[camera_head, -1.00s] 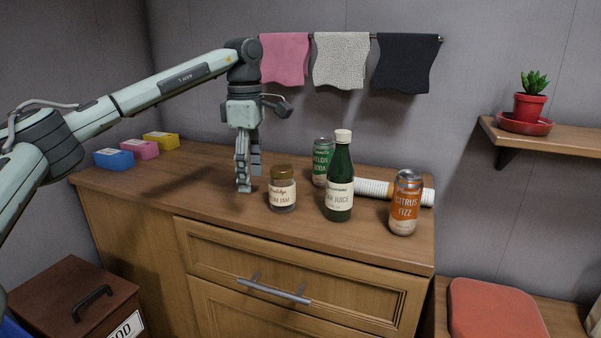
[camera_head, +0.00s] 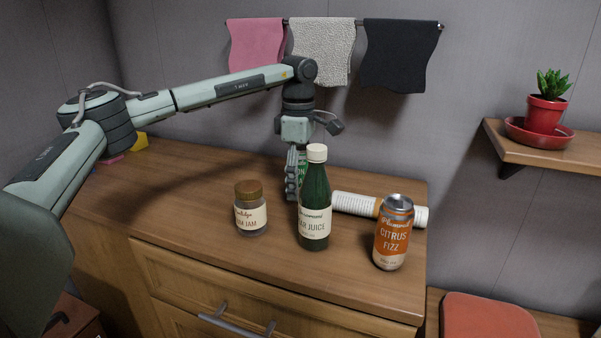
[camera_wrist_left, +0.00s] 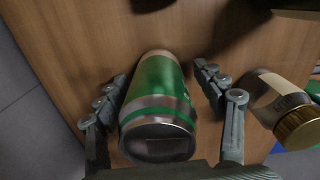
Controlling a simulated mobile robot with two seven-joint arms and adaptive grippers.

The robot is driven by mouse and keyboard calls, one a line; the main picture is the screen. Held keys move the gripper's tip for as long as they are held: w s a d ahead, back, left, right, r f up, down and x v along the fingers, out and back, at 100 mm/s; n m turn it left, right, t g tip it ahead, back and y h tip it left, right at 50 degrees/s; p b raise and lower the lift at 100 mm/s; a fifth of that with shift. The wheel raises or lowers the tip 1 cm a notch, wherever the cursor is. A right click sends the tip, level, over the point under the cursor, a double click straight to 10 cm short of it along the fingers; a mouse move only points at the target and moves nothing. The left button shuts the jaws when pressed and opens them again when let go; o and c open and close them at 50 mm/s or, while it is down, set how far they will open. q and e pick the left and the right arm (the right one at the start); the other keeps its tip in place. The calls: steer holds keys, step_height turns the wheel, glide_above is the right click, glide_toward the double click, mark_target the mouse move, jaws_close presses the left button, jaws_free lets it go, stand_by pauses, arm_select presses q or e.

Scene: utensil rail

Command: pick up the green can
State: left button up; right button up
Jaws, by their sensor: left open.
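The green can (camera_wrist_left: 158,85) stands upright between the two fingers of my left gripper (camera_wrist_left: 160,76) in the left wrist view. The fingers are open, one on each side of the can, with a gap visible at least on the right. In the head view, my left gripper (camera_head: 293,178) reaches down from above behind the dark green bottle (camera_head: 315,205). Only a small green strip of the can (camera_head: 303,165) shows there, between gripper and bottle. My right gripper is not in view.
A jam jar (camera_head: 250,210) stands in front of the gripper, left of the bottle. An orange can (camera_head: 393,235) and a white ribbed roll (camera_head: 352,203) are at the right. Cloths (camera_head: 322,50) hang on a rail behind. The counter's left part (camera_head: 180,190) is mostly clear.

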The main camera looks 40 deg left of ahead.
arm_select(q)
steer(key=c, duration=0.9)
steer(key=shift+o, duration=0.2)
